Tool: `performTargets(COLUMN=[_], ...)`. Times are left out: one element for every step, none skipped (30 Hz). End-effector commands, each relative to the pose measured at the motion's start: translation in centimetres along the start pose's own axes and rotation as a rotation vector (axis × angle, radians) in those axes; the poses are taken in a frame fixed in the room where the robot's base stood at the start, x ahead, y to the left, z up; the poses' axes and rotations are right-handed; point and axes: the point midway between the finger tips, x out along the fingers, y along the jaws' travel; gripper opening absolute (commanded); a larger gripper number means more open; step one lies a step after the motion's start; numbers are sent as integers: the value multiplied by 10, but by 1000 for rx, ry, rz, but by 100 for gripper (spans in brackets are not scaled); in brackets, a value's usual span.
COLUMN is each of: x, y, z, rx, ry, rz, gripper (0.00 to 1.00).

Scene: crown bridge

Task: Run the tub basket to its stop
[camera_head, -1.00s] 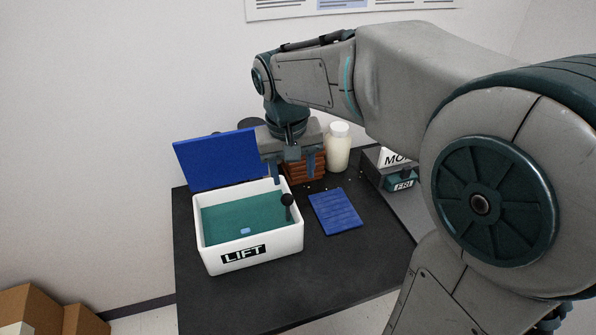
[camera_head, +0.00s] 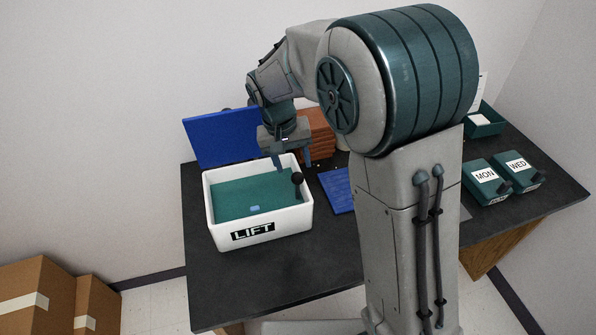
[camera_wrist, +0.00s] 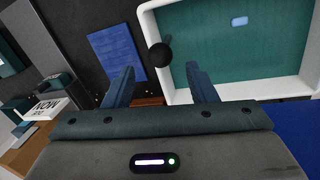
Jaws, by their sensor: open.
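A white tub (camera_head: 262,226) labelled LIFT stands on the dark table. Its inside is teal (camera_head: 235,197), with a small pale blue piece (camera_head: 254,209) on it. A black ball knob (camera_head: 297,178) on a short stem rises at the tub's right side. The knob also shows in the wrist view (camera_wrist: 159,54), beside the tub's white rim. My gripper (camera_head: 293,163) is open and empty, above and just behind the knob. In the wrist view its fingers (camera_wrist: 160,78) lie to either side of the knob's line, with the knob beyond the tips. The basket's depth cannot be told.
A blue lid-like panel (camera_head: 222,137) stands behind the tub. A ribbed blue mat (camera_head: 337,188) lies to its right, and a brown stack (camera_head: 317,130) stands behind. Teal boxes marked MON (camera_head: 484,176) and WED (camera_head: 518,168) sit further right. The table front is clear.

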Motion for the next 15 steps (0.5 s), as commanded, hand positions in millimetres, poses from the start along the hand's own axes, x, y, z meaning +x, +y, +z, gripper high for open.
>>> performTargets(x=[10, 15, 22, 26, 30, 35, 38, 40, 43, 45, 46, 47, 48, 48, 49], y=[0, 0, 0, 0, 0, 0, 0, -1, -1, -1, -1, -1, -1, -1, -1], z=[0, 1, 1, 1, 0, 0, 0, 0, 0, 0, 0, 0, 0, 0, 0], rx=[0, -1, -1, -1, -1, -1, -2, -2, -2, -2, -2, -2, -2, -2, -2], ry=[-4, -4, -4, -4, -2, -2, -2, -1, -1, -1, 0, 1, 1, 1, 1], rz=[2, 2, 2, 1, 1, 1, 1, 1, 1, 0, 0, 0, 0, -1, -1], gripper=[52, 52, 52, 52, 52, 52, 52, 52, 52, 52, 52, 52, 52, 52, 52])
